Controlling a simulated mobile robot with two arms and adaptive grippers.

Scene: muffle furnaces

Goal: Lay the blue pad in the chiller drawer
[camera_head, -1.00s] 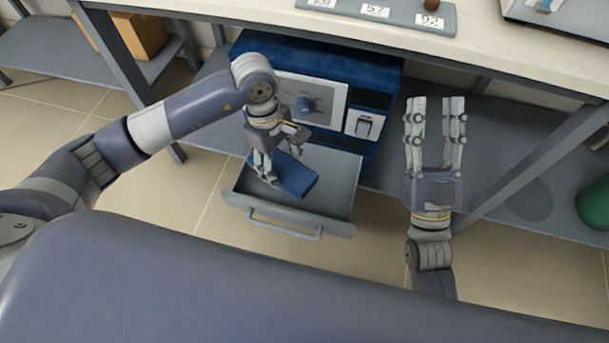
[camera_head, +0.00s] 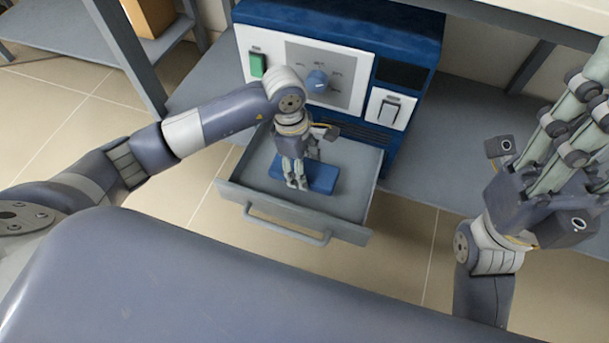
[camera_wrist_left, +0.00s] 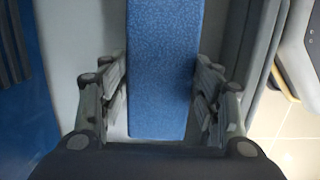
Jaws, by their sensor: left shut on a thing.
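The blue pad (camera_head: 322,178) is a flat rectangular block inside the outline of the open grey chiller drawer (camera_head: 345,230). My left gripper (camera_head: 296,183) points down and is shut on the pad. In the left wrist view, its fingers (camera_wrist_left: 160,112) are on both sides of the pad (camera_wrist_left: 163,60). The pad looks low in the drawer, but I cannot tell whether it touches the bottom. My right gripper (camera_head: 585,115) is at the right, outside the drawer, with fingers apart and empty; its tips are partly cut off.
A table leg (camera_head: 130,55) rises at left. Tiled floor (camera_head: 400,260) shows around the drawer.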

